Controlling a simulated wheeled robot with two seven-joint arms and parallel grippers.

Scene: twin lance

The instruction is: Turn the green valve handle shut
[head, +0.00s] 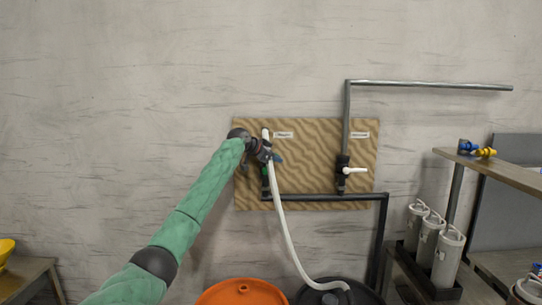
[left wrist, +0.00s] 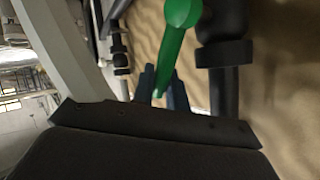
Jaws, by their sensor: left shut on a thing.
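The green valve handle (left wrist: 172,52) runs from the top middle of the left wrist view down to the blue fingertips of my left gripper (left wrist: 161,88). The gripper is shut on the handle's narrow end. In the head view my left gripper (head: 270,154) is at the left part of the wooden board (head: 310,140). It covers most of the valve there, and only a little green (head: 265,170) shows below it. The handle's exact angle is hard to tell in the head view. My right gripper is not in view.
A white hose (head: 284,225) hangs close by my gripper down to a black drum (head: 325,290). A white-handled valve (head: 353,170) sits on the board's right side. Dark pipe (head: 330,197) runs along the board's bottom. An orange drum (head: 242,292) stands below.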

